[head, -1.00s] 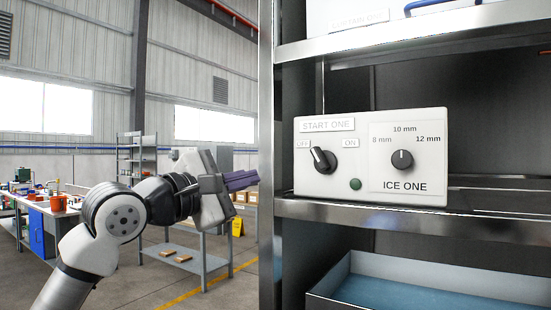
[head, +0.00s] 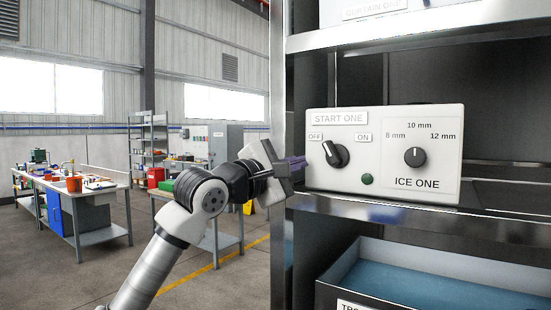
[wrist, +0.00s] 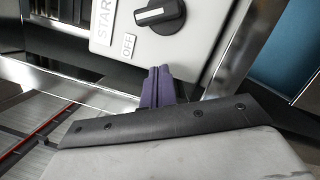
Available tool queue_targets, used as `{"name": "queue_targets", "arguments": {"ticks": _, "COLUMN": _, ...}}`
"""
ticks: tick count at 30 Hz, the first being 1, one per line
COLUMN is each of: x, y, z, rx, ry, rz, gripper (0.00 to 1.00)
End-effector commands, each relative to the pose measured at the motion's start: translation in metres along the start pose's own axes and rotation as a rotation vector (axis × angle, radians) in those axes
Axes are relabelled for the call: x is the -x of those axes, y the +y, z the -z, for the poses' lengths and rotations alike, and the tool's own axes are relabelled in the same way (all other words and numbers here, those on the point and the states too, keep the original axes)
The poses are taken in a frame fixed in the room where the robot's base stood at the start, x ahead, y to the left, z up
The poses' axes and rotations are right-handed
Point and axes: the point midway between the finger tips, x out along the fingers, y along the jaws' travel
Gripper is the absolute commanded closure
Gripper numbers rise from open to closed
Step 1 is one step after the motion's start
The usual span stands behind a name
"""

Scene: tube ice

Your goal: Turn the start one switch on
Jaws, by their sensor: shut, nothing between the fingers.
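The white control box (head: 384,190) stands on the metal shelf and carries the labels START ONE and ICE ONE. Its black start one switch (head: 335,154) has its white pointer line tilted up and left toward the OFF label (head: 315,137); the ON label (head: 363,138) is to the right. My gripper (head: 301,162) is shut and empty, its purple fingers just left of the switch. In the wrist view the fingertips (wrist: 163,72) are near the switch (wrist: 160,14), close to the box's face. I cannot tell whether they touch it.
The shelf's metal post (head: 279,100) is by my gripper. A second dial (head: 415,157) and a green round light or button (head: 367,180) are on the box. A blue-bottomed tray (head: 420,275) is below and another shelf above.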

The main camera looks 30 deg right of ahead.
Motion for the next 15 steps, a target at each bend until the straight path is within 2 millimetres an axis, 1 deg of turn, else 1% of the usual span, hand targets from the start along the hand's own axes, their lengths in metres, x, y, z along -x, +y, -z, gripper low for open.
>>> {"name": "queue_targets", "arguments": {"ticks": 1, "x": -0.005, "y": 0.004, "z": -0.01, "rx": -0.003, "ry": -0.004, "rz": 0.001, "gripper": 1.0}}
{"name": "queue_targets", "arguments": {"ticks": 3, "x": -0.006, "y": 0.003, "z": -0.021, "rx": -0.004, "ry": -0.003, "rz": 0.0, "gripper": 1.0}}
{"name": "queue_targets", "arguments": {"ticks": 6, "x": -0.009, "y": 0.002, "z": -0.031, "rx": -0.003, "ry": -0.002, "rz": -0.001, "gripper": 1.0}}
{"name": "queue_targets", "arguments": {"ticks": 10, "x": -0.01, "y": 0.001, "z": -0.037, "rx": -0.002, "ry": -0.001, "rz": -0.002, "gripper": 1.0}}
{"name": "queue_targets", "arguments": {"ticks": 15, "x": -0.01, "y": 0.0, "z": -0.039, "rx": -0.001, "ry": 0.0, "rz": -0.002, "gripper": 1.0}}
